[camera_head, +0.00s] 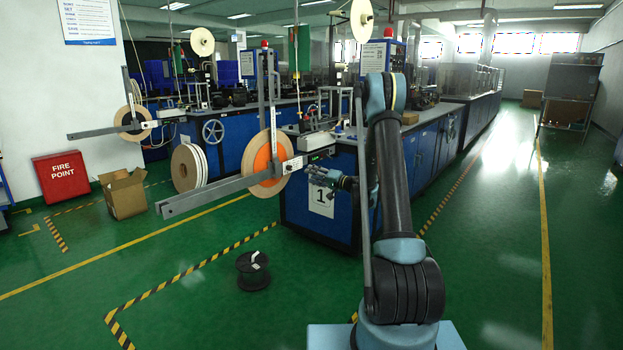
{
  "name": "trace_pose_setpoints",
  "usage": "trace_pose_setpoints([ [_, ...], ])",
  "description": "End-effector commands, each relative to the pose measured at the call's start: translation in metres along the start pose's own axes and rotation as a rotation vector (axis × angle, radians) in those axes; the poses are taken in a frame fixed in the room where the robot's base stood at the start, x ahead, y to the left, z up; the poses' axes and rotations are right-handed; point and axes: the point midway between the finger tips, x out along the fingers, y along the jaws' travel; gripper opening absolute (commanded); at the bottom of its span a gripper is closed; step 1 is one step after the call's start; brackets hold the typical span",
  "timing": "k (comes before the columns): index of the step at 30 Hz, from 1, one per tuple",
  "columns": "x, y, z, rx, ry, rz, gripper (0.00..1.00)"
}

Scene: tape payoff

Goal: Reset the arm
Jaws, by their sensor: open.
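My arm rises from the lower right middle of the camera_head view, bends at the top and reaches down behind its own column. My gripper (316,176) shows small at the end, left of the column, in front of the blue machine bench marked 1 (295,208). It is open, and I see nothing between its fingers. It is just right of the tape reel with an orange centre (262,163), which hangs on the payoff's grey arm (205,196). A gap shows between gripper and reel, though the depth between them is hard to tell.
A white-edged reel (188,168), an open cardboard box (124,195) and a red fire point box (61,178) are at the left. The aisle (500,220) at the right is clear.

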Motion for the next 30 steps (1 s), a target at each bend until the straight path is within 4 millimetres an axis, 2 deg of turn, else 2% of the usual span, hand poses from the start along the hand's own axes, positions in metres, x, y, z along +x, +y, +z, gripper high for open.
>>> trace_pose_setpoints([
  [8, -0.002, -0.007, 0.002, -0.006, -0.011, 0.011, 0.43],
  [14, -0.013, -0.039, 0.012, -0.031, -0.070, 0.068, 0.43],
  [20, -0.033, -0.075, 0.029, -0.061, -0.143, 0.147, 0.43],
  [30, -0.079, -0.125, 0.067, -0.107, -0.260, 0.291, 0.43],
])
